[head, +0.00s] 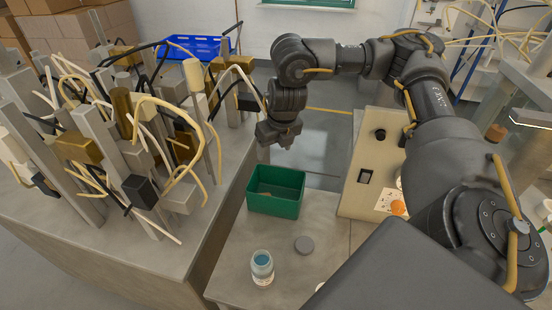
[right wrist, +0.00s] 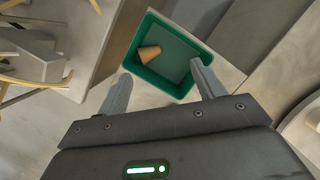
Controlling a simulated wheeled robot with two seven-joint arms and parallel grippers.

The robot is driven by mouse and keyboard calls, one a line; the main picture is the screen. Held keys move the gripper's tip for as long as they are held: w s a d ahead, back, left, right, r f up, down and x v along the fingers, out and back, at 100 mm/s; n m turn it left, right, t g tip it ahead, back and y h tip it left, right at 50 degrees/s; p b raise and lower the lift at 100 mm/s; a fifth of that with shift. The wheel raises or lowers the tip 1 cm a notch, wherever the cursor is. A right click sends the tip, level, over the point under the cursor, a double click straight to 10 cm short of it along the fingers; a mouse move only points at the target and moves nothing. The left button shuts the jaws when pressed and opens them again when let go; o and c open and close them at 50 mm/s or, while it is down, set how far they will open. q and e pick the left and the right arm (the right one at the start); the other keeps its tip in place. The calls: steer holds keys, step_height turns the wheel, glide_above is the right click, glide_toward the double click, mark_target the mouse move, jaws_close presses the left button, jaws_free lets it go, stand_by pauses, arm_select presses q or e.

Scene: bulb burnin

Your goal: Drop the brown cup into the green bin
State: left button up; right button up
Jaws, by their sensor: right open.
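The green bin (head: 272,207) stands on the low grey table in the head view. In the right wrist view, the brown cup (right wrist: 148,53) lies on its side inside the green bin (right wrist: 180,68), near the bin's left wall. In the head view only a small brownish patch shows inside the bin. My right gripper (head: 280,138) is above and behind the bin, pointing down. In the right wrist view its two fingers (right wrist: 160,82) are spread apart with nothing between them, and the cup lies beyond them. My left gripper is in neither view.
Posts tangled with cables (head: 120,130) crowd the left table. A blue crate (head: 195,47) is behind.

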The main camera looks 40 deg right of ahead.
steer(key=v, duration=0.6)
steer(key=shift+r, duration=0.25)
stand_by(0.4)
